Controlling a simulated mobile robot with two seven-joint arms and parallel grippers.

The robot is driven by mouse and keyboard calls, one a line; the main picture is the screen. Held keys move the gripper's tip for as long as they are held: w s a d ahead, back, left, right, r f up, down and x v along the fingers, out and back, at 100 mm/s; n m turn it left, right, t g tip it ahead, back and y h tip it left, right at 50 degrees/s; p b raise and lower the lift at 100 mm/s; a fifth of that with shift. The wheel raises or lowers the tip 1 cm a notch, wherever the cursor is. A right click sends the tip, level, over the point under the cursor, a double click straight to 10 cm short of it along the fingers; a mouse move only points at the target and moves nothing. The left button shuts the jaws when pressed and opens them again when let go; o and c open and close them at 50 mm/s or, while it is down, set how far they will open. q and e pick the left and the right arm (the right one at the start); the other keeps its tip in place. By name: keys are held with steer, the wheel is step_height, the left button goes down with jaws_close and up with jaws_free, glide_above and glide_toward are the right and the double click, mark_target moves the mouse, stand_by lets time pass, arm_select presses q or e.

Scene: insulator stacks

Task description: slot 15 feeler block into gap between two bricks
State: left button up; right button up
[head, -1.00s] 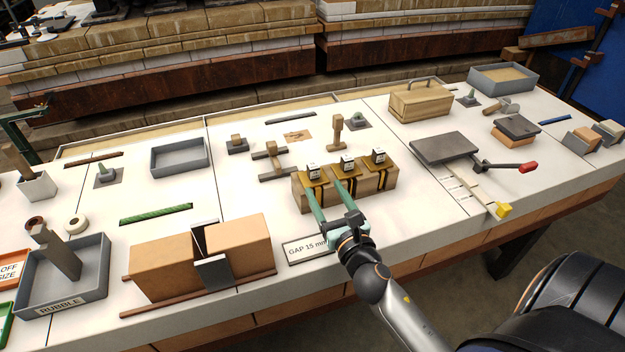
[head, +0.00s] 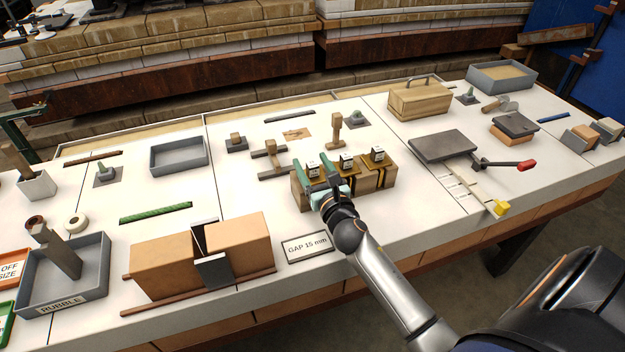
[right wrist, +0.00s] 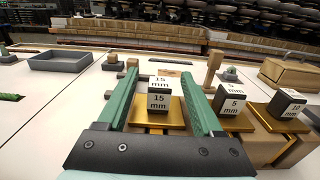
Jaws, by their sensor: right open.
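The 15 mm feeler block (head: 312,169) has a labelled dark-and-white cube grip on a brass-coloured base, and sits at the left end of a wooden holder (head: 375,187). It also shows in the right wrist view (right wrist: 159,103). My right gripper (head: 316,174) is open, its green fingers on either side of the cube, with visible space to each side in the wrist view (right wrist: 159,75). Contact cannot be told. Two orange bricks (head: 165,264) (head: 241,240) stand at the left front, with dark metal plates (head: 212,271) at the gap between them. My left gripper is not in view.
The 5 mm (right wrist: 234,103) and 10 mm (right wrist: 287,103) blocks stand to the right in the holder. A "GAP 15 mm" sign (head: 307,247) lies in front. A grey rubble tray (head: 90,285) is at the left. White table is clear between the holder and bricks.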

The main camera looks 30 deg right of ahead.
steer(key=shift+c, duration=0.2)
jaws_close()
stand_by(0.4)
